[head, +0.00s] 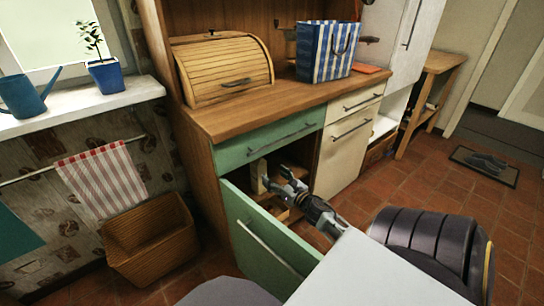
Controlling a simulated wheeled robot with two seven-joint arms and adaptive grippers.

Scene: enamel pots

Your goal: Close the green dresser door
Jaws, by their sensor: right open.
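The green dresser door (258,244) stands open, swung out from the lower left compartment of the wooden dresser (222,124). It has a long pale handle on its outer face. My right gripper (277,180) is open, with nothing seen between its fingers. It is just beyond the door's top edge, on the inner side, in front of the open compartment. The lower part of the door's inner face is hidden, and I cannot tell whether the gripper touches the door. My left gripper is not in view.
A green drawer (262,147) above the compartment is shut. A cream door (338,160) is to its right. A bread box (222,70) and a striped bag (326,50) stand on top. A wicker basket (150,240) sits on the floor at left.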

